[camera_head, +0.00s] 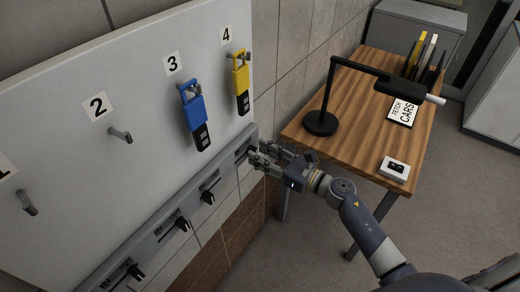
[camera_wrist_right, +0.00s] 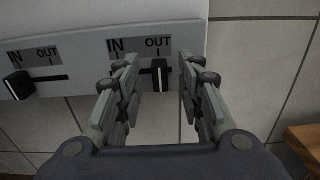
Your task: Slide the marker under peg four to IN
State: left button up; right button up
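The marker under peg four (camera_wrist_right: 160,76) is a black slider with a pale line on its face, at the OUT end of its slot in the wrist view. The IN label (camera_wrist_right: 116,46) is to its left, and the OUT label (camera_wrist_right: 158,42) is just above it. My right gripper (camera_wrist_right: 158,72) is open, with a finger on each side of the marker and a gap showing on both sides. In the head view my right gripper (camera_head: 256,156) is at the rail's right end and largely hides this marker. My left gripper is not in view.
The grey rail (camera_head: 165,222) carries other black markers; the neighbouring marker (camera_wrist_right: 18,85) sits at IN. Above, a yellow-tagged item (camera_head: 241,85) hangs under number 4 and a blue one (camera_head: 194,110) under number 3. A wooden desk (camera_head: 350,128) with a black lamp (camera_head: 320,122) stands right.

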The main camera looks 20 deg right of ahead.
jog(key=shift+w+a, duration=0.35)
jog(key=shift+w, duration=0.05)
grip_shut()
jog(key=shift+s+a, duration=0.85)
jog(key=shift+a, duration=0.25)
jog(key=shift+s+a, duration=0.85)
jog(key=shift+a, duration=0.25)
jog(key=shift+f, duration=0.1)
